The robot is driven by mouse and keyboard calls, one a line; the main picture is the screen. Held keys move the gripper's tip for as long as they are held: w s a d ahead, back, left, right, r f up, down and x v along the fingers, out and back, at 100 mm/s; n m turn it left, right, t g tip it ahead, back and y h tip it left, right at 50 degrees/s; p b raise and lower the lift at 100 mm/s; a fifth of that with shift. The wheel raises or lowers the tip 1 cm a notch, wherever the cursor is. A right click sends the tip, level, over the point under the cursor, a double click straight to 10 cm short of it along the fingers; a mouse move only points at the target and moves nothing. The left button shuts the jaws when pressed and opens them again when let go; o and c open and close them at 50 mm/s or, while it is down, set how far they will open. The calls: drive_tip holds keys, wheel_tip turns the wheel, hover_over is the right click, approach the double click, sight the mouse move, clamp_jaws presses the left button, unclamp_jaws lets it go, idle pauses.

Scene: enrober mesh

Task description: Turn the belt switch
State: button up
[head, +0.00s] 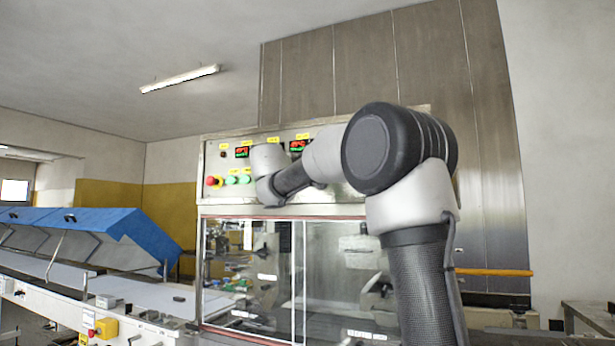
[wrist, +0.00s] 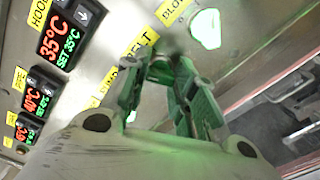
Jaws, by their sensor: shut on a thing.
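My gripper (wrist: 168,70) is at the control panel, with its greenish fingers closed around a small dark knob. The knob is the belt switch (wrist: 173,48), just beside the yellow BELT label (wrist: 141,44). The fingers hide most of it, so its turned angle cannot be told. In the head view the control panel (head: 340,197) is at the centre, and my arm covers its middle. The gripper and the switch cannot be made out there.
Temperature displays (wrist: 68,33) line the panel's left in the wrist view. A lit round button (wrist: 206,28) is close to the upper right of the switch. A red emergency stop (head: 213,182) and green buttons are on the panel. Glass doors (head: 250,270) are below.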

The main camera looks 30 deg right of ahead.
drive_tip(key=shift+f+n, duration=0.1)
drive_tip(key=shift+n, duration=0.4)
drive_tip(key=o, duration=1)
drive_tip(key=v, duration=1.2)
